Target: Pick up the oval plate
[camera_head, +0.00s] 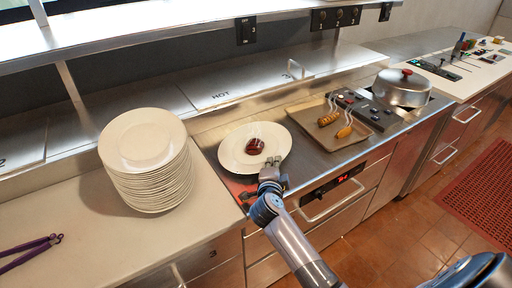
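The oval plate (232,158) is white and lies on the steel counter. A dark red, glossy piece of food (254,146) sits near its middle. My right gripper (271,167) is at the plate's near right rim, with its fingertips over or against the edge. Its fingers are small and seen from behind, so I cannot tell whether they are open, or whether they grip the rim. My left gripper is not in view.
A tall stack of white plates (150,180) stands to the left, with purple tongs (30,252) further left. A tray (365,131) with skewered food lies to the right. A lidded metal pot (402,90) stands beyond it. A shelf (150,30) overhangs the back.

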